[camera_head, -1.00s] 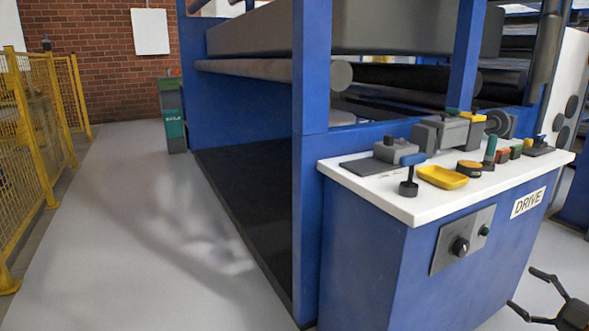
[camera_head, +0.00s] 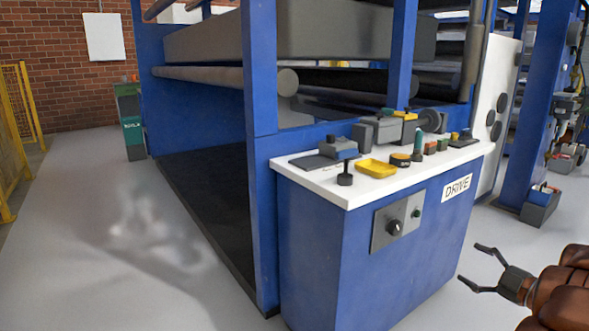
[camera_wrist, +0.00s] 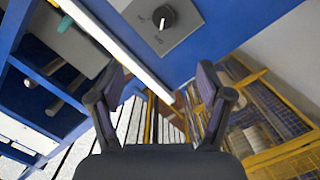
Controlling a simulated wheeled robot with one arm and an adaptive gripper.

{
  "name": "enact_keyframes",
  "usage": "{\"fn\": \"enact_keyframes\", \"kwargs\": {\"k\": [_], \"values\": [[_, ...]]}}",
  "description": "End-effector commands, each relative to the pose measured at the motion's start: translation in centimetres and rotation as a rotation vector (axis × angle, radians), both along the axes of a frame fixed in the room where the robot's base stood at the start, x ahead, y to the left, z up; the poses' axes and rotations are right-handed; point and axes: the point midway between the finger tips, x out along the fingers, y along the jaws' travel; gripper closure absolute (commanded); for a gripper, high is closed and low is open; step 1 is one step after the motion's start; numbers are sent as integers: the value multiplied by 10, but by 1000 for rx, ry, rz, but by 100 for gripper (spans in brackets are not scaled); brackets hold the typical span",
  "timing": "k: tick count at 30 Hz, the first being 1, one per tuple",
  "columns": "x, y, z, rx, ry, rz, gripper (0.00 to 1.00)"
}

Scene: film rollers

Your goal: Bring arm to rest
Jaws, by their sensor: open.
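My gripper (camera_head: 476,268) is at the lower right of the head view, at the end of my brown arm. Its two dark fingers are spread and nothing is between them. It is in the air to the right of the blue drive cabinet (camera_head: 330,255), apart from it. In the wrist view my gripper (camera_wrist: 160,82) also shows open and empty. The cabinet's grey panel with a black knob (camera_wrist: 163,17) shows beyond the fingers, at the top.
The cabinet's white top (camera_head: 335,187) carries a yellow tray (camera_head: 376,168) and several small tools and parts. Blue frames with rollers stand behind it. Open floor (camera_head: 120,235) lies at the left, beside yellow fencing (camera_head: 12,130). Another blue post (camera_head: 532,100) stands at the right.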

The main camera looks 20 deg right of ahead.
Motion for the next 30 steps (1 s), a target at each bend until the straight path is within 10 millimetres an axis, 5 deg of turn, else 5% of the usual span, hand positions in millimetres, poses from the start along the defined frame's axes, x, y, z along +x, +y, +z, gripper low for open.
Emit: {"fn": "enact_keyframes", "kwargs": {"k": [8, 18, 30], "values": [[39, -15, 49, -69, 75, -135, 22], [90, -28, 159, -131, 189, -460, 22], [85, 15, 264, 7, 341, -822, 22]]}}
